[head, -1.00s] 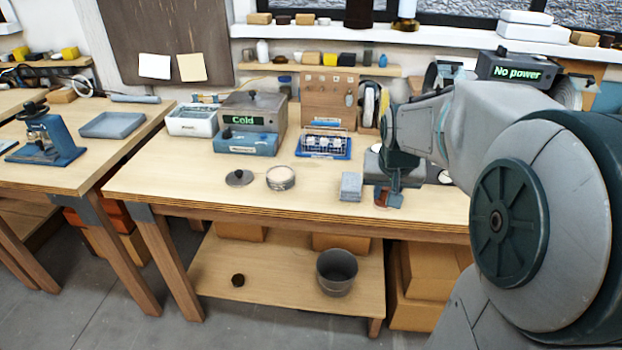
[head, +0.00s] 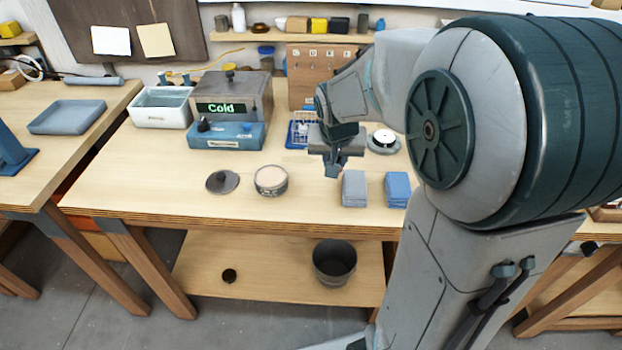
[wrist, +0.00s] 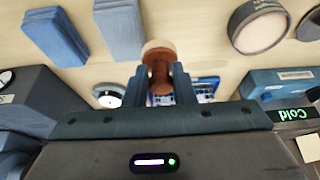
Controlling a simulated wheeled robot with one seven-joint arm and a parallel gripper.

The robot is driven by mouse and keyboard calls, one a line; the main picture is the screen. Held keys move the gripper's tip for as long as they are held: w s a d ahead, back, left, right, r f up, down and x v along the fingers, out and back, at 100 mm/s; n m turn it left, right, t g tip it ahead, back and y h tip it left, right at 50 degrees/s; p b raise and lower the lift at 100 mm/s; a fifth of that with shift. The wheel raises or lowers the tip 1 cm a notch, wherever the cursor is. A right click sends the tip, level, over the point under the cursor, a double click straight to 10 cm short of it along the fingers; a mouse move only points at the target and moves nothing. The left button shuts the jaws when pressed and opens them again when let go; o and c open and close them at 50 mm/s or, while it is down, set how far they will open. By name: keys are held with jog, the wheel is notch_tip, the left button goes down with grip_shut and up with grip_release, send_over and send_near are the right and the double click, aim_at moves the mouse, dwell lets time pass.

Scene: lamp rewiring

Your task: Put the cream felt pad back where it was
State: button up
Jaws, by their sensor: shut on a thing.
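My gripper (head: 337,170) is in the air over the table, left of and above the grey stack. In the wrist view its fingers (wrist: 160,88) are shut on a brown, waisted piece with a pale cream round end (wrist: 156,45). This looks like the cream felt pad on a brown handle, though I cannot tell for sure. In the head view the fingers mostly hide it. An open round tin (head: 271,180) with a pale cream inside stands on the table, left of my gripper. Its dark knobbed lid (head: 222,182) lies beside it.
A grey stack (head: 354,188) and a blue stack (head: 397,189) stand near the table's front edge. Behind are a blue rack (head: 300,132), a white-topped round thing (head: 384,138) and a "Cold" box (head: 232,98). The front left tabletop (head: 130,190) is clear. A grey bin (head: 334,262) sits below.

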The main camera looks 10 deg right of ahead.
jog(key=a+f, duration=0.2)
jog(key=a, duration=0.1)
jog(key=w+a+f, duration=0.1)
jog(key=a, duration=0.1)
jog(key=shift+f, duration=2)
jog(key=shift+f, duration=0.15)
jog(key=shift+f, duration=0.1)
jog(key=o, duration=1)
